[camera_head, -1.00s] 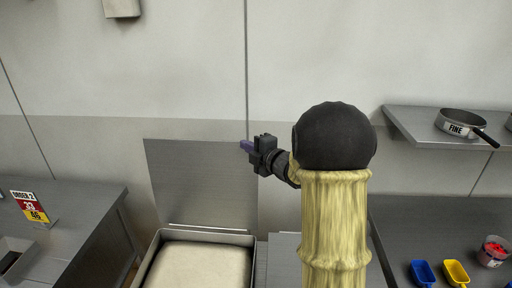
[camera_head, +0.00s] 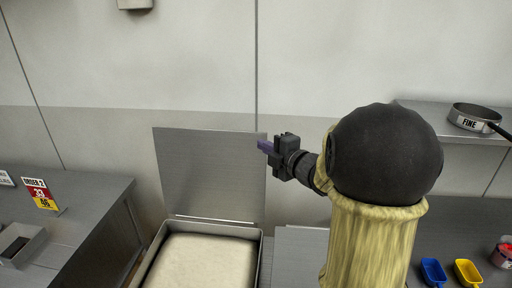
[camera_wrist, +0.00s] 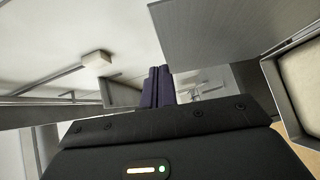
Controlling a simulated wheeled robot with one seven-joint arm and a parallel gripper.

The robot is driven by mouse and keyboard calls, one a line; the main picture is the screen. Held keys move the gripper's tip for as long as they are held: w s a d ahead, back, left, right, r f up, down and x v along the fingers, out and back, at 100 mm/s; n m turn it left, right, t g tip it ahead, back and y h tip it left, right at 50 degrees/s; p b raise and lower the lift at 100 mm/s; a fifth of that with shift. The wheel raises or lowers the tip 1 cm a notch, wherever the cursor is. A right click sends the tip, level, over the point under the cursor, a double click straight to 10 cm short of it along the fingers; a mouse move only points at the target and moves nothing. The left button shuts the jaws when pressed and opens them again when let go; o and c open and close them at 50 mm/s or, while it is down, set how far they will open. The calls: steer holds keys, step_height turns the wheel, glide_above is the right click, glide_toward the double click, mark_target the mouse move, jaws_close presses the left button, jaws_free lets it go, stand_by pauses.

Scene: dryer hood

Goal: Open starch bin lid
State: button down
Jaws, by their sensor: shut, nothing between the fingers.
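The starch bin (camera_head: 262,262) stands at the bottom centre of the head view, filled with pale powder (camera_head: 200,264). Its grey metal lid (camera_head: 208,175) stands upright at the back of the bin, swung open. My gripper (camera_head: 264,147) is just off the lid's upper right edge, with its purple fingers shut and empty. In the wrist view the shut fingers (camera_wrist: 158,86) point past the lid (camera_wrist: 215,35), which fills the top right. The bin's rim (camera_wrist: 275,85) shows at the right there. Whether the fingers touch the lid is unclear.
A left counter (camera_head: 90,215) holds an order sign (camera_head: 40,194) and a grey tray (camera_head: 18,246). At right, a counter holds a blue scoop (camera_head: 433,272), a yellow scoop (camera_head: 467,272) and a tub (camera_head: 503,254). A shelf above holds a pan marked FINE (camera_head: 474,118).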

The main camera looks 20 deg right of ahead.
steer(key=b+v, duration=0.1)
steer(key=v, duration=0.4)
steer(key=s+a+f+m+g+h, duration=0.25)
steer(key=f+m+g+h, duration=0.35)
steer(key=f+m, duration=0.65)
steer(key=s+a+f+m+g, duration=0.3)
steer(key=s+f+m, duration=0.1)
steer(key=s, duration=0.3)
steer(key=s+a+f+m+g, duration=0.4)
steer(key=s+f, duration=0.1)
steer(key=s, duration=0.3)
steer(key=shift+f, duration=0.2)
steer(key=shift+m, duration=0.25)
steer(key=shift+s, duration=0.15)
stand_by(0.3)
